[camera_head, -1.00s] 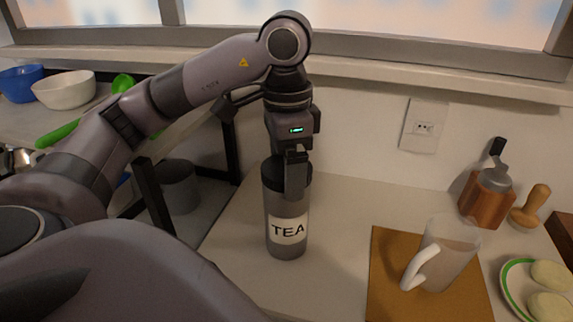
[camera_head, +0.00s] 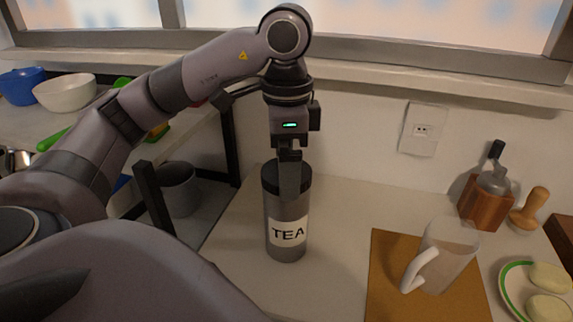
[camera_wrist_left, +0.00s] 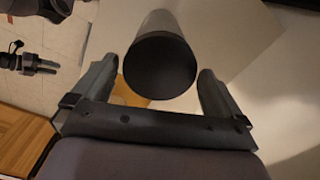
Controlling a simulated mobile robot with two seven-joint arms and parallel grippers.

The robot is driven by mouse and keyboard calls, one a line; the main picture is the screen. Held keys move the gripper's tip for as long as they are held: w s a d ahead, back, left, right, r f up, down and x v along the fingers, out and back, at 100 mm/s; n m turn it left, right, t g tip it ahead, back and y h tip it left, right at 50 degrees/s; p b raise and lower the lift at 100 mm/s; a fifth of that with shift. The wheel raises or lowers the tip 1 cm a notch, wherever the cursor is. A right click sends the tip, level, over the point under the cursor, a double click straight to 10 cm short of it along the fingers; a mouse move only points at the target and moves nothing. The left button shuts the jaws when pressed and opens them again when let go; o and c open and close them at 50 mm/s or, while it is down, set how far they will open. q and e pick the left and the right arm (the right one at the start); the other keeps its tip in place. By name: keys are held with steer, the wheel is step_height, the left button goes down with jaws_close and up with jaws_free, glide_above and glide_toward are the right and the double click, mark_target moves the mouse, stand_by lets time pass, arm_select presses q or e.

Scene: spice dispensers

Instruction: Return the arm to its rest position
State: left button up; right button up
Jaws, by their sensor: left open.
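My left gripper (camera_head: 289,178) points down at the dark lid of the grey canister labelled TEA (camera_head: 287,233), which stands upright on the counter. In the left wrist view the gripper (camera_wrist_left: 160,85) is open, with its fingers apart. The canister's round black lid (camera_wrist_left: 160,66) shows beyond and between the fingers, with a gap on each side. In the head view a finger overlaps the lid and the upper body of the canister.
A glass mug (camera_head: 441,255) stands on a brown board (camera_head: 385,280) to the right. A plate (camera_head: 512,285) with pale round food, a wooden utensil holder (camera_head: 482,203) and a wooden stamp (camera_head: 530,208) are farther right. Bowls (camera_head: 65,90) sit at the back left.

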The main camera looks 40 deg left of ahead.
arm_select(q)
step_height(320, 180, up, 6)
steer(key=shift+f+p, duration=0.15)
steer(key=shift+p, duration=0.95)
